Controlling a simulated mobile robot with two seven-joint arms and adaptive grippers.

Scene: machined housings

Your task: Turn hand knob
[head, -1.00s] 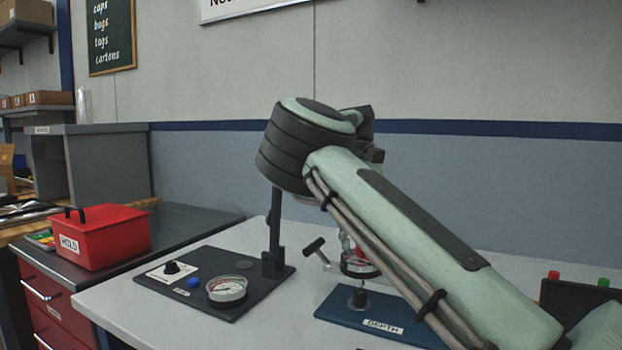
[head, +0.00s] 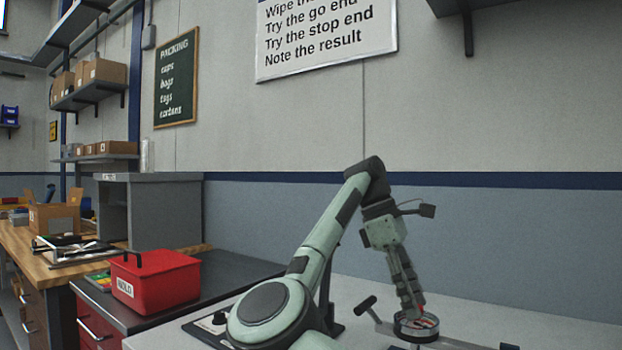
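A black grip (head: 366,303) on a pale arm sticks out to the left of the round part. A small black knob (head: 220,318) shows on a panel at the lower left, partly behind my arm. I cannot tell which one is the hand knob.
A red box (head: 160,284) labelled HOLD stands on the dark cabinet top at the left. The pale table (head: 480,305) is clear behind the round part. A white instruction sign (head: 325,35) and a green board (head: 176,77) hang on the wall.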

